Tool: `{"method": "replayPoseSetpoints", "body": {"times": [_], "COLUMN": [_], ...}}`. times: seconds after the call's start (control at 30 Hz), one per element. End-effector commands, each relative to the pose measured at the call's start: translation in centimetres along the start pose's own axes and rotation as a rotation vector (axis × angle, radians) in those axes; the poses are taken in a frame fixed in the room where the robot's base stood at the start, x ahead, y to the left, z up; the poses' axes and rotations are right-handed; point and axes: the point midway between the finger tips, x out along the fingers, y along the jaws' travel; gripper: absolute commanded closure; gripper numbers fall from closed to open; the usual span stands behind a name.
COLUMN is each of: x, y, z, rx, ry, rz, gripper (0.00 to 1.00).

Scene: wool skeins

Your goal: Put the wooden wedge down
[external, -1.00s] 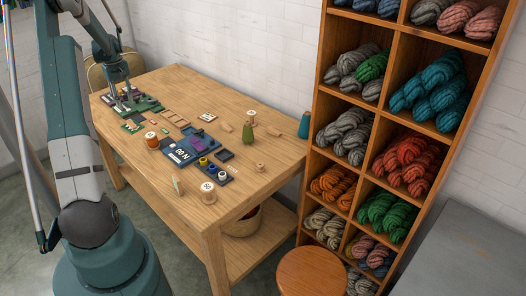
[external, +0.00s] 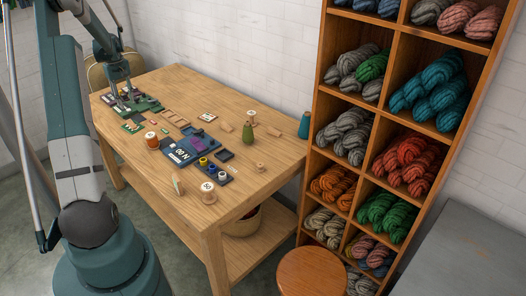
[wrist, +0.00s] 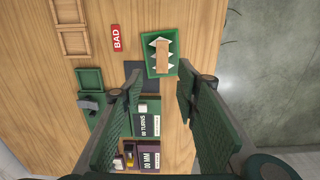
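A wooden piece that looks like the wedge (wrist: 163,56) lies in a small green tray (wrist: 151,70) with white pointed teeth, ahead of my fingertips in the wrist view. The tray also shows small at the table's left front edge in the external view (external: 131,127). My gripper (wrist: 157,92) is open, with its two green-padded fingers wide apart and nothing between them. In the external view my gripper (external: 122,102) is low over the far left end of the table, where its fingertips are hard to make out.
A red BAD label (wrist: 117,39) and wooden trays (wrist: 72,40) lie left of the green tray. Dark green and purple labelled boxes (wrist: 147,118) are below, between the fingers. The table (external: 222,190) holds several spools and wooden pieces; its right end has clear room.

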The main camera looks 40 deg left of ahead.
Motion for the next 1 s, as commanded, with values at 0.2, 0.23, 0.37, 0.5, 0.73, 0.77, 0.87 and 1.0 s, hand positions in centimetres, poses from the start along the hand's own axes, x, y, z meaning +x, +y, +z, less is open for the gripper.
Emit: {"method": "replayPoseSetpoints", "body": {"times": [0.2,0.23,0.37,0.5,0.73,0.77,0.87,1.0], "x": [-2.4,-2.9,-5.3,-7.9,-11.8,-12.3,-13.9,-15.8], "y": [2.5,3.0,5.3,7.7,10.9,11.2,12.2,13.4], "z": [3.1,3.7,6.9,10.9,17.8,18.7,21.8,26.1], "rx": [0.058,0.07,0.129,0.201,0.317,0.332,0.383,0.453], "ry": [0.018,0.022,0.042,0.066,0.106,0.111,0.127,0.149], "rz": [0.01,0.013,0.024,0.039,0.066,0.07,0.081,0.099], "gripper": [0.69,0.69,0.69,0.69,0.69,0.69,0.69,0.69]}}
